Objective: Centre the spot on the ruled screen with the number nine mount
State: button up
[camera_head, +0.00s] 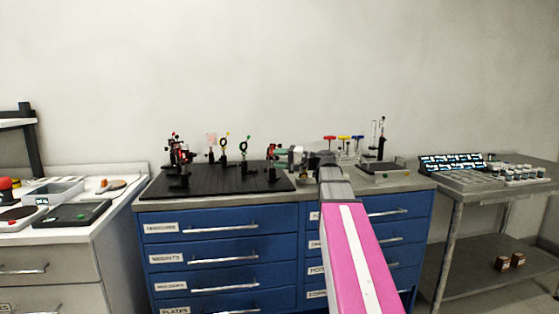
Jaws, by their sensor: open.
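A black optical breadboard (235,183) lies on the blue-drawer bench and carries several small mounts. A small pale pinkish plate (211,140) stands upright towards its back left; I cannot tell whether it is the ruled screen. Two ring mounts, one with a yellow top (224,143) and one with a green top (244,146), stand near the middle. A dark mount with red parts (271,152) stands at the right end. No number or light spot is legible. My gripper (299,176) is small in view, open, just past the board's right edge.
My pink arm crosses the bench front. A metal cart (487,187) is further right; a white cabinet with trays (64,214) is left.

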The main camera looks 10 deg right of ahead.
jog(key=v, duration=1)
jog(key=shift+s+d, duration=0.25)
jog(key=shift+d, duration=0.1)
jog(key=shift+s, duration=0.1)
